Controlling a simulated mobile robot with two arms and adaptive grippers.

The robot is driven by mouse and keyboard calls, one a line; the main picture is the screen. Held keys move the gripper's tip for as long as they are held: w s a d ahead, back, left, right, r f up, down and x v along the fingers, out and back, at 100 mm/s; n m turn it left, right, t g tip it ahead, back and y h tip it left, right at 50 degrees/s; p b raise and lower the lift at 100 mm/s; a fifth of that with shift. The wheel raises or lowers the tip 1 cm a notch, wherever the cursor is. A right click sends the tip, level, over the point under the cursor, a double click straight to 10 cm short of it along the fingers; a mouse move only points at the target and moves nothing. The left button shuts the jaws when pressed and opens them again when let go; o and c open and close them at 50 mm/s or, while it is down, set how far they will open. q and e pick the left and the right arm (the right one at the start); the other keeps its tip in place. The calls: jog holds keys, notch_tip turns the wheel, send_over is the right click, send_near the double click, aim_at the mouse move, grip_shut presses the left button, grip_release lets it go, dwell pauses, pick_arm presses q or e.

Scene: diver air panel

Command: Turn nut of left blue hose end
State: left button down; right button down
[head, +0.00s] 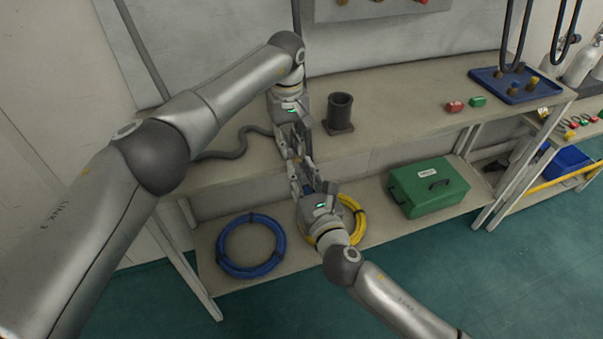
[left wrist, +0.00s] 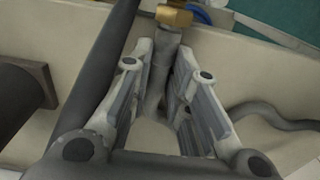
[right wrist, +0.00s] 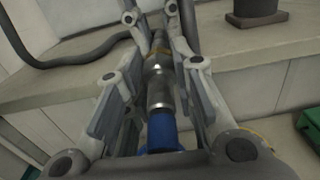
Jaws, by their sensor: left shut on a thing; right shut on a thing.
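My left gripper (head: 294,148) is shut on a grey fitting (left wrist: 159,75), above the front edge of the bench. A brass nut (left wrist: 174,15) sits on the line just beyond the left fingertips, with a bit of blue beside it. My right gripper (head: 301,170) comes from the front and is shut on the blue hose end. In the right wrist view this end has a silver metal sleeve (right wrist: 160,90), blue hose (right wrist: 162,131) on the near side and a brass band (right wrist: 157,58) at the far side. The two grippers face each other closely, and the fingers partly hide the joint.
A dark cylinder on a square base (head: 340,112) stands on the bench (head: 410,100) right of the left gripper. A grey hose (head: 228,150) lies left. Below are a blue coil (head: 222,258), a yellow coil (head: 360,222) and a green box (head: 425,195). A blue tray (head: 490,76) is farther right.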

jog(key=shift+m, duration=0.8)
jog(key=m+y, duration=0.1)
jog(key=m, duration=0.3)
jog(key=shift+d, duration=0.1)
jog(key=m+y, duration=0.1)
jog(key=m, duration=0.4)
jog(key=shift+f+m, duration=0.1)
jog(key=shift+m, duration=0.3)
jog(key=m, duration=0.3)
jog(key=m+y, duration=0.1)
jog(key=m, duration=0.2)
jog(key=shift+f+t, duration=0.1)
jog(key=shift+t, duration=0.2)
jog(key=c, duration=2.2)
grip_release()
jog(key=m+t, duration=0.1)
jog(key=m, duration=0.4)
jog(key=shift+m, duration=0.4)
grip_shut()
jog(key=o, duration=1)
grip_release()
